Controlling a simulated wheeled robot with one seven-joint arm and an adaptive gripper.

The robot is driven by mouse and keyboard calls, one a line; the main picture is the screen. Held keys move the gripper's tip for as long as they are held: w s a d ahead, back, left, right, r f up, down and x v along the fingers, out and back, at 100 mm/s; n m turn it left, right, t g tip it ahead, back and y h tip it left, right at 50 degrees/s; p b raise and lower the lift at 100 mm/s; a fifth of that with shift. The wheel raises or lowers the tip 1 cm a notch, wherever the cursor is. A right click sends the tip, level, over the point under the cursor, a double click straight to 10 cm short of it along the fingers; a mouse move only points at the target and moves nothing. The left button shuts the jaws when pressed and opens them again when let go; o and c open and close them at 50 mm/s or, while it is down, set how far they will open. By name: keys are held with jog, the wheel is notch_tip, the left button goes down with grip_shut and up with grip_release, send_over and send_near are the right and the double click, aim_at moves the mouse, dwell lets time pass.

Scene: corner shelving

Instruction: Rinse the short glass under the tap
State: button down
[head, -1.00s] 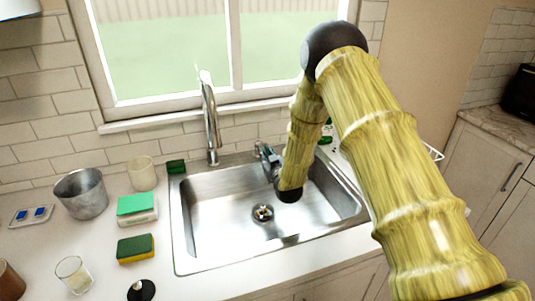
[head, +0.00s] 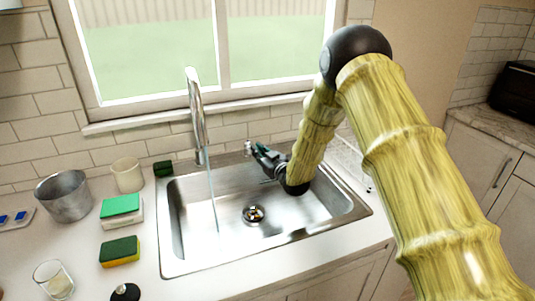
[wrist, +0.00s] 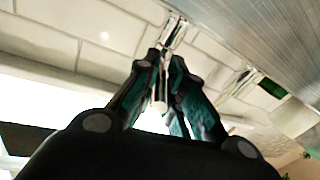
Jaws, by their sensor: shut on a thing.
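My gripper (head: 262,155) is at the back right of the sink, at the small chrome tap handle (head: 248,148). In the wrist view its fingers (wrist: 162,75) are closed together on a slim pale thing, which appears to be the handle. The tall chrome tap (head: 196,115) stands behind the sink (head: 185,268), and a thin stream of water (head: 212,190) falls from it into the basin. A short clear glass (head: 52,280) stands upright on the counter at the lower left, well away from my gripper. Something whitish shows inside it.
Left of the sink stand a metal pot (head: 66,197), a beige cup (head: 128,175), a green-and-white block (head: 121,208), a green-and-yellow sponge (head: 120,251) and a dark round item (head: 125,292). A dark green sponge (head: 163,168) lies near the tap. The basin is empty.

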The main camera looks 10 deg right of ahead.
jog(key=shift+r, duration=0.15)
jog(key=c, duration=1.5)
grip_release()
jog(key=shift+o, duration=0.2)
jog(key=v, duration=1.2)
